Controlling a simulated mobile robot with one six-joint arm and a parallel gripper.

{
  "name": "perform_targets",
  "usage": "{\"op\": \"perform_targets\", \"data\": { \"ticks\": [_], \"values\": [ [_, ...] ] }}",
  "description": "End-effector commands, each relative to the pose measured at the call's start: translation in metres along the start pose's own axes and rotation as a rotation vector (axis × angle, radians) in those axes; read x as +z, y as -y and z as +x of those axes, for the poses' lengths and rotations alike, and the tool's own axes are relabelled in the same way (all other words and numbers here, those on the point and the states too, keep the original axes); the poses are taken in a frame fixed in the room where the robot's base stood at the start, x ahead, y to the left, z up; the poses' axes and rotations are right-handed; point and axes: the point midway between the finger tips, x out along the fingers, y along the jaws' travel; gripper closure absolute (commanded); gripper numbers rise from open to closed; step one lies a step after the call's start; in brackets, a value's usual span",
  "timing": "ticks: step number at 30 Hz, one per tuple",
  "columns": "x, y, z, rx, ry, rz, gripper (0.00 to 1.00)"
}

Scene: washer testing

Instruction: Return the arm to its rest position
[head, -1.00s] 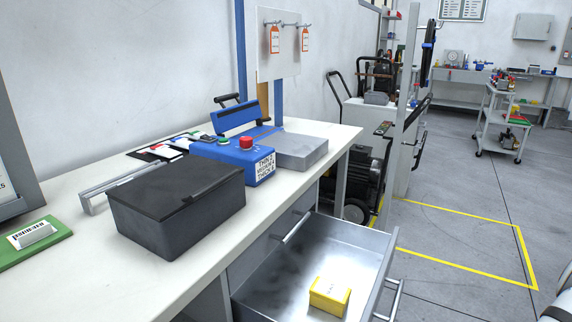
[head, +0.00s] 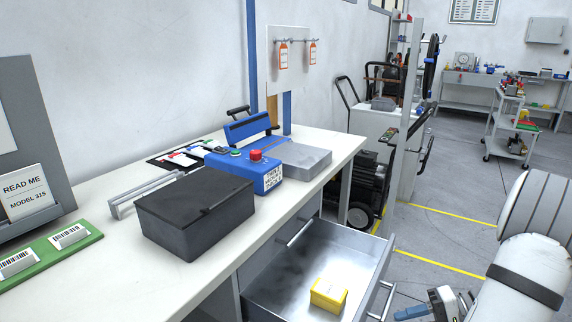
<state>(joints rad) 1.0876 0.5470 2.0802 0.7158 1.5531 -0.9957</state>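My arm shows as a white link at the right edge of the head view. Below it, what appears to be my gripper (head: 418,310), grey with blue finger parts, is partly cut off by the bottom edge. It is to the right of the open drawer (head: 377,262), over the floor and apart from the bench. Its fingers are too small and cropped to tell whether they are open or shut. I cannot see anything held in it.
The drawer holds a yellow box (head: 328,294) and juts out from the white bench (head: 120,272). On the bench are a closed black case (head: 195,212), a blue tester with a red button (head: 256,170) and a green board (head: 45,262). Floor is open at right.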

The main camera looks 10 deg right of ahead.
Motion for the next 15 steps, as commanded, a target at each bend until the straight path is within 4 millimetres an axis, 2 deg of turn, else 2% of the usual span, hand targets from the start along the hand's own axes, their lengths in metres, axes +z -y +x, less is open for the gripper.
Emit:
{"op": "perform_targets", "data": {
  "ticks": [1, 3, 9, 15],
  "values": [
    [0.009, 0.038, 0.005, 0.077, 0.047, -0.007, 0.67],
    [0.021, 0.072, 0.017, 0.195, 0.106, -0.006, 0.67],
    [0.06, 0.156, 0.043, 0.54, 0.194, -0.051, 0.67],
    [0.102, 0.231, 0.055, 0.84, 0.169, -0.174, 0.67]
  ]
}}
